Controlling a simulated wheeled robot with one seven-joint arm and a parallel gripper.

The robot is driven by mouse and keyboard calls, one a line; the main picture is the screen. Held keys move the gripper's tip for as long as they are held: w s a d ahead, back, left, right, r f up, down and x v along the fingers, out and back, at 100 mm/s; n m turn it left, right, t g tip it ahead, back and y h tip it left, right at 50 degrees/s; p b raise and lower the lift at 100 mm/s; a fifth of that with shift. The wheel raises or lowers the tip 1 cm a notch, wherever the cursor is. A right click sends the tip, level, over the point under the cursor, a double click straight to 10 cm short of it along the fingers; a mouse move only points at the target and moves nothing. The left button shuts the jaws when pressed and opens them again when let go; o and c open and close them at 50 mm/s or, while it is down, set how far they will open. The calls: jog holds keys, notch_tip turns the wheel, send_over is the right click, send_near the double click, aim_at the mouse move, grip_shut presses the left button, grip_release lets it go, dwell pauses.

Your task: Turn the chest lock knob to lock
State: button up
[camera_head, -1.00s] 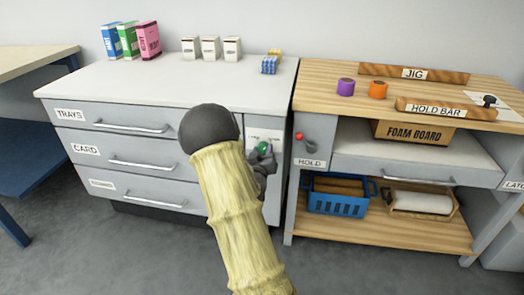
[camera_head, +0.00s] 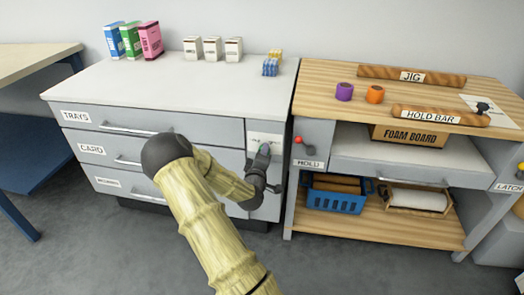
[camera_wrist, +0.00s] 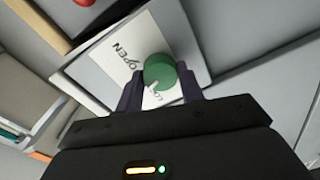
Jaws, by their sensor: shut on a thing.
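The chest (camera_head: 150,95) is the grey drawer unit with a white top. Its green lock knob (camera_head: 265,149) sits on a pale plate at the upper right of its front, mostly covered by my gripper in the head view. In the wrist view, the round green knob (camera_wrist: 160,72) is between my two dark fingers, on a white label plate (camera_wrist: 118,62). OPEN is printed at its upper left and partly hidden LOCK lettering below it. A small white mark on the knob's lower edge is near the LOCK lettering. My gripper (camera_head: 262,158) is shut on the knob; it also shows in the wrist view (camera_wrist: 160,84).
A wooden-topped bench (camera_head: 325,90) stands close to the right, with a red-knobbed lever (camera_head: 299,140) labelled HOLD near my gripper. Boxes (camera_head: 212,48) and small blue items (camera_head: 270,68) stand on the chest top. Grey floor is open in front.

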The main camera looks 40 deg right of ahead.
jog(key=n+p, duration=0.2)
jog(key=n, duration=0.3)
jog(key=shift+p, duration=0.3)
dwell(0.4)
jog(key=o, duration=1)
jog(key=p+v, duration=0.3)
jog(key=v, duration=1.4)
jog(key=shift+s+a, duration=0.1)
jog(key=shift+a, duration=0.15)
